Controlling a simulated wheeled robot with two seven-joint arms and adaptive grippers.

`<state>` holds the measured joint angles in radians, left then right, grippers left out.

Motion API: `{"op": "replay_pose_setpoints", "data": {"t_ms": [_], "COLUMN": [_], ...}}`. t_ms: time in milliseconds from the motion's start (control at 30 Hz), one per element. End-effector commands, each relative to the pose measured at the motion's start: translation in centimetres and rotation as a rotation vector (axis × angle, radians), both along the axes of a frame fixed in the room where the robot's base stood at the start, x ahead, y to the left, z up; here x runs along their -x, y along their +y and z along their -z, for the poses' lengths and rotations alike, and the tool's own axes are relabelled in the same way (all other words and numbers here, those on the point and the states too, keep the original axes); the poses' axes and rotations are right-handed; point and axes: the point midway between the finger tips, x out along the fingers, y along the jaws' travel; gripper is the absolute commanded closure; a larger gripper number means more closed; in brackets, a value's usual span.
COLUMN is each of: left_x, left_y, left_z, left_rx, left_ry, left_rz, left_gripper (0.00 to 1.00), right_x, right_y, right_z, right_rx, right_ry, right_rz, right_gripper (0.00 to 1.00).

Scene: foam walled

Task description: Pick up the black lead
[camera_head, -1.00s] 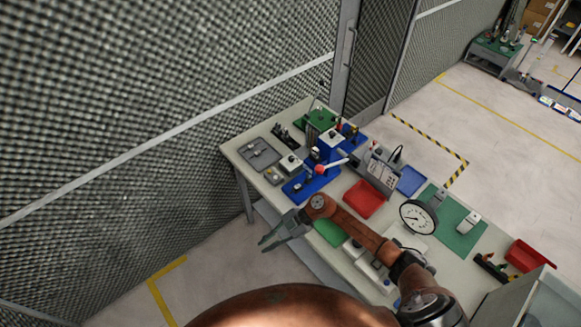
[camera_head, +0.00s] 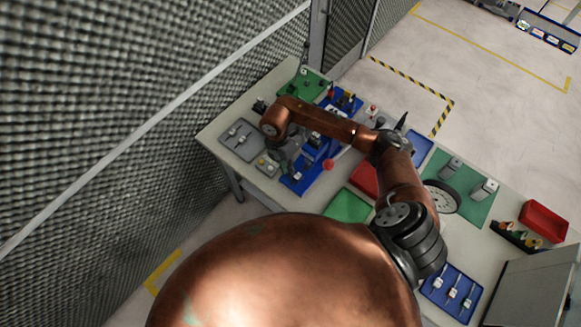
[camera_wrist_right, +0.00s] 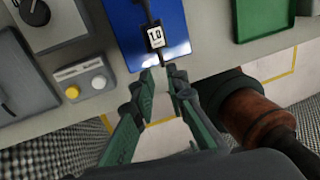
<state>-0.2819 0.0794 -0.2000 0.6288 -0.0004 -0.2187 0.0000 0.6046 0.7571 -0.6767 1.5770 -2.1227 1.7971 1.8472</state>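In the head view my right gripper (camera_head: 285,165) is over the near left part of the bench, partly hidden behind its own arm. The right wrist view shows its two green-grey fingers (camera_wrist_right: 163,78), tips apart with a narrow gap. They are at the front edge of a blue base plate (camera_wrist_right: 125,25). On this plate is a small block marked 1.0 (camera_wrist_right: 155,38), with a thin black strip running above and below it. I cannot tell whether this strip is the black lead. No black lead is clearly identifiable. My left gripper is not in view.
A grey tray (camera_head: 241,151) and a box with yellow and white buttons (camera_head: 266,167) lie left of the blue press (camera_head: 318,165). Green (camera_head: 349,206) and red (camera_head: 363,181) trays are to the right. A mesh wall (camera_head: 130,100) stands at the left.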

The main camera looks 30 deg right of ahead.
Motion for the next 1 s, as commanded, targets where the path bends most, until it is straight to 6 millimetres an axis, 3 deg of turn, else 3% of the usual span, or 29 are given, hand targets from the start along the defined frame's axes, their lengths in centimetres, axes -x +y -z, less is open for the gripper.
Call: {"op": "replay_pose_setpoints", "data": {"t_ms": [100, 167, 400, 500, 633, 833, 1000], "left_x": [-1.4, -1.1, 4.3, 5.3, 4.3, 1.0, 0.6], "left_y": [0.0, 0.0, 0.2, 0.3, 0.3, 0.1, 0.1], "left_z": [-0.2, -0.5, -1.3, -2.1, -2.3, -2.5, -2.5], "left_rx": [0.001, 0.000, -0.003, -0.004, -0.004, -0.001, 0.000], "left_ry": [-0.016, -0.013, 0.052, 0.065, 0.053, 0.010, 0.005], "left_rz": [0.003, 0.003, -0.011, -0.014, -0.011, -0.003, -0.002], "left_gripper": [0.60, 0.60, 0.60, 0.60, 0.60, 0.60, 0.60], "right_x": [0.3, 0.4, 0.9, 1.2, 1.4, 1.5, 1.4], "right_y": [-0.3, -0.3, -0.2, -0.3, -0.5, -0.5, -0.5], "right_z": [0.8, 1.4, 3.9, 5.4, 7.0, 7.6, 7.6], "right_rx": [0.014, 0.012, 0.011, 0.010, 0.010, 0.010, 0.010], "right_ry": [0.000, 0.001, 0.002, 0.002, -0.001, -0.002, -0.002], "right_rz": [0.003, 0.003, 0.001, 0.002, 0.004, 0.002, 0.002], "right_gripper": [0.86, 0.86, 0.86, 0.86, 0.86, 0.86, 0.91]}}
